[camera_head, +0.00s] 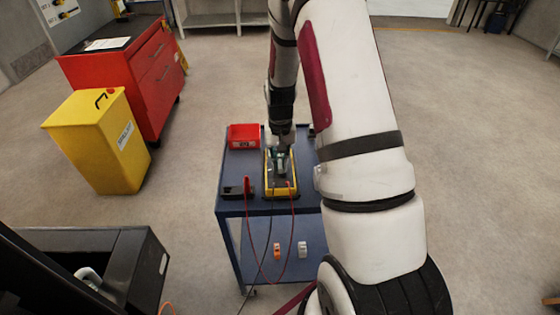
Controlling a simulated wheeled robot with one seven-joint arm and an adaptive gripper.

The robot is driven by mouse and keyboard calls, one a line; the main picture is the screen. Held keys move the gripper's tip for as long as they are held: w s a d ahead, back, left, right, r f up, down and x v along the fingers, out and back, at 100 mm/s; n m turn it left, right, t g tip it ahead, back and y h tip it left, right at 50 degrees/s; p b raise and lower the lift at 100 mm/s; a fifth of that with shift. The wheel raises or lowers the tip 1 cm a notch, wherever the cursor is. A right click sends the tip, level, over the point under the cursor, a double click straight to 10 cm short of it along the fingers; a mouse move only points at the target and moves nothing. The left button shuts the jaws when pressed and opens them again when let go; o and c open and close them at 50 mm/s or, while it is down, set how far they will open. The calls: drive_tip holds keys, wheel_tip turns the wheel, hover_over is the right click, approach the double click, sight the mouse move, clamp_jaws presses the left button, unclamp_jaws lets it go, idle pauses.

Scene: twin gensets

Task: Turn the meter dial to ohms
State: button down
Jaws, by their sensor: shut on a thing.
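The yellow-edged meter (268,188) lies on the blue cart top (235,172), with a red lead and a dark lead running from its near end. My arm reaches down to it from above. My gripper (279,158) is at the meter's upper middle, shut on what appears to be the dial. The dial itself is hidden by the gripper, so its setting cannot be read.
A red bin (243,136) stands at the cart's back left. A small black holder (237,191) with a red probe (248,187) is left of the meter. The leads hang over the cart's front edge. A yellow box (97,140) and a red cabinet (143,75) stand left.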

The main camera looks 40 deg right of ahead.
sight(280, 164)
drive_tip(key=c, duration=1.6)
unclamp_jaws()
drive_tip(key=shift+c, duration=0.2)
wheel_tip(280, 164, up, 12)
